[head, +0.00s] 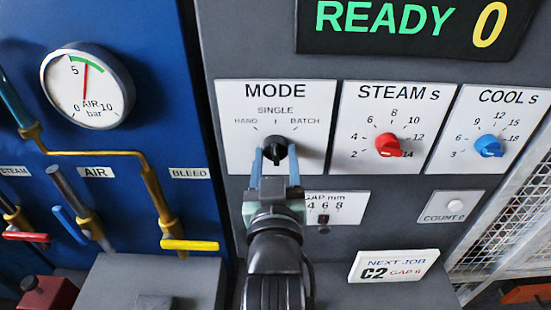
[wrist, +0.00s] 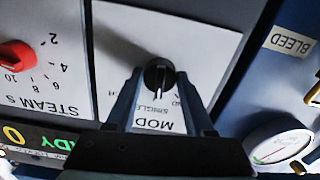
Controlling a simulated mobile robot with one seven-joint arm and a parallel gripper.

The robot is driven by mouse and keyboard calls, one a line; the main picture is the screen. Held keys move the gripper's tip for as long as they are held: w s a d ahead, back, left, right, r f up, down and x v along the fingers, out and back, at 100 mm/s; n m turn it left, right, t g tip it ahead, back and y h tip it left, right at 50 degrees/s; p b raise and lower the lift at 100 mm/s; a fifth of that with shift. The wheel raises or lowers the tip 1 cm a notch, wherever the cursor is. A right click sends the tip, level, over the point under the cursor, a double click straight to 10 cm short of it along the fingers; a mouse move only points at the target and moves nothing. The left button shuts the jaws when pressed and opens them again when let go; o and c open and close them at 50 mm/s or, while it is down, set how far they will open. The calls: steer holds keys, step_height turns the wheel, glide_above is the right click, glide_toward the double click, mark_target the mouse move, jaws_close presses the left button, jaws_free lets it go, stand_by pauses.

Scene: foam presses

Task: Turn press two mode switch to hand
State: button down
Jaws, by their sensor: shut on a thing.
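The black mode switch (head: 274,148) sits on the white MODE plate (head: 236,152), which is marked HAND at left, SINGLE at top and BATCH at right. My gripper (head: 275,156) reaches up from below, its two blue-grey fingers on either side of the knob and shut on it. The wrist view shows the same knob (wrist: 158,74) between the fingers, with the plate upside down. Its pale pointer line appears to aim roughly at SINGLE. My gripper hides the lower part of the plate.
To the right are the red STEAM knob (head: 388,145) and the blue COOL knob (head: 488,146). A blue panel with an air gauge (head: 87,85) and a yellow BLEED lever (head: 190,245) stands left.

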steer(key=n+b, duration=0.1)
steer(key=n, duration=0.3)
steer(key=shift+n+b, duration=0.4)
steer(key=shift+n, duration=1.5)
steer(key=shift+c, duration=1.4)
jaws_free()
